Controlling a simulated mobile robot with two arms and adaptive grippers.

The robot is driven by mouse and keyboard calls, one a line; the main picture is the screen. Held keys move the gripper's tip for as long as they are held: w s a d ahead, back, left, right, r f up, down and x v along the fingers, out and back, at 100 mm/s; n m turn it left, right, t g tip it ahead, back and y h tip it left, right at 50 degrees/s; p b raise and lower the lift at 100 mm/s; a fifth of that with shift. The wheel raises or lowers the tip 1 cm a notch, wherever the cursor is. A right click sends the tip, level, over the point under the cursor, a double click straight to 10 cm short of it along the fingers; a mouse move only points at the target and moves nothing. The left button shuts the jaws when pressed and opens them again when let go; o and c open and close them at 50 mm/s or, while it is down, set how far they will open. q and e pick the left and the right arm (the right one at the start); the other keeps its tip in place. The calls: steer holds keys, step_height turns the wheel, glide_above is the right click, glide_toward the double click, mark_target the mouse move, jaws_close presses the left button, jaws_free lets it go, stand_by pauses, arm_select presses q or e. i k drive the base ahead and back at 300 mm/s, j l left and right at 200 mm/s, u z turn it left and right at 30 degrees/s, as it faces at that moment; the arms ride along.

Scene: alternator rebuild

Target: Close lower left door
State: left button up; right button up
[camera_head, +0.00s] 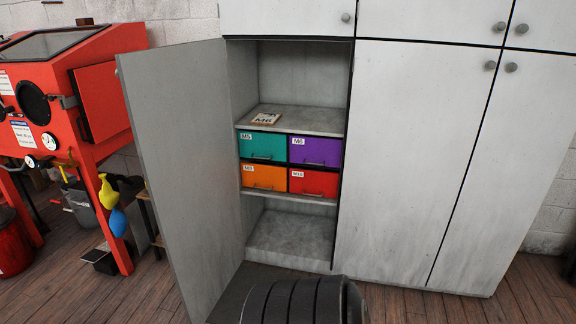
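The lower left door (188,165) of the grey-white cabinet stands wide open, swung out to the left and toward me. Its edge nearest me runs down the left, with a small knob (118,71) near the top. The open compartment behind it shows a shelf (315,118) and an empty floor (290,235). No gripper fingers show in the head view. A dark ribbed rounded part at the bottom middle seems to be mine, and it stands apart from the door in the picture.
Teal (263,146), purple (316,151), orange (264,177) and red (314,183) drawers fill the middle shelf. The other cabinet doors (410,150) are shut. A red blasting cabinet (75,90) stands left of the open door. Wooden floor (400,305) is clear in front.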

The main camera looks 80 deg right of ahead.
mark_target(176, 98)
steer(key=i+z, duration=0.15)
steer(key=z, duration=0.3)
steer(key=i+l+z, duration=0.1)
steer(key=z, duration=0.35)
steer(key=i+z, duration=0.2)
steer(key=z, duration=0.25)
steer(key=i+j+z, duration=0.1)
steer(key=z, duration=0.35)
steer(key=i+j+z, duration=0.1)
steer(key=z, duration=0.35)
steer(key=i+j+z, duration=0.1)
steer(key=j+z, duration=0.15)
steer(key=z, duration=0.25)
steer(key=i+j+z, duration=0.2)
steer(key=j+z, duration=0.25)
steer(key=j, duration=0.55)
steer(key=j+z, duration=0.45)
steer(key=j, duration=1.75)
steer(key=i, duration=0.05)
